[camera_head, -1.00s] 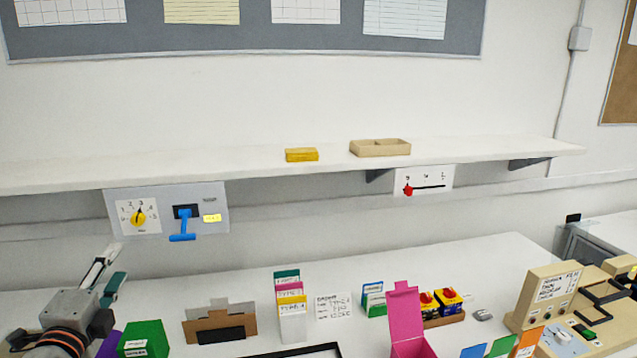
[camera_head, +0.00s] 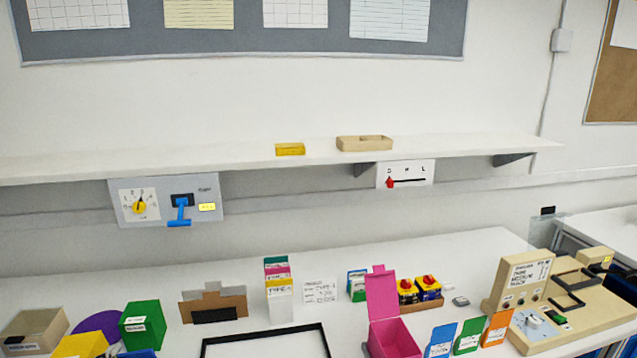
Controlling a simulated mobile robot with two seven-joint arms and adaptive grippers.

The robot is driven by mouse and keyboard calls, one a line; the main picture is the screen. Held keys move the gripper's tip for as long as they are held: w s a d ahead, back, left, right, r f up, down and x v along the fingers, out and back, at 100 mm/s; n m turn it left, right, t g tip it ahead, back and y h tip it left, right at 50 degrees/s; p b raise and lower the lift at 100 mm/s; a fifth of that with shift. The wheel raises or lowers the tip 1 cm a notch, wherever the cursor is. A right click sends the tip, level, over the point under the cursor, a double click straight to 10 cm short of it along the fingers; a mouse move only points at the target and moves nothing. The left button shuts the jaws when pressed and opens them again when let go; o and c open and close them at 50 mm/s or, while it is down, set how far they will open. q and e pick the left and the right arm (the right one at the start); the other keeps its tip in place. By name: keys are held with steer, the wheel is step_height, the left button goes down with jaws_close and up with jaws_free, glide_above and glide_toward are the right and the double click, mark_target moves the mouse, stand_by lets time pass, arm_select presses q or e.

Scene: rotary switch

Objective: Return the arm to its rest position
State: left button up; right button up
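A grey control panel (camera_head: 165,201) is mounted below the shelf at the left. It has a yellow rotary knob (camera_head: 139,207) on a white dial, a blue lever (camera_head: 180,211) that hangs down, and a small yellow label or light. The knob's pointer is tipped slightly right of straight up; the exact number is too small to read. Neither gripper and neither arm is in view.
A white shelf (camera_head: 250,164) holds a yellow box and a tan tray. On the table (camera_head: 420,255) stand a green box (camera_head: 142,325), a cardboard piece, card files, an open pink box (camera_head: 390,325), and a beige machine (camera_head: 560,300). A black frame lies front centre.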

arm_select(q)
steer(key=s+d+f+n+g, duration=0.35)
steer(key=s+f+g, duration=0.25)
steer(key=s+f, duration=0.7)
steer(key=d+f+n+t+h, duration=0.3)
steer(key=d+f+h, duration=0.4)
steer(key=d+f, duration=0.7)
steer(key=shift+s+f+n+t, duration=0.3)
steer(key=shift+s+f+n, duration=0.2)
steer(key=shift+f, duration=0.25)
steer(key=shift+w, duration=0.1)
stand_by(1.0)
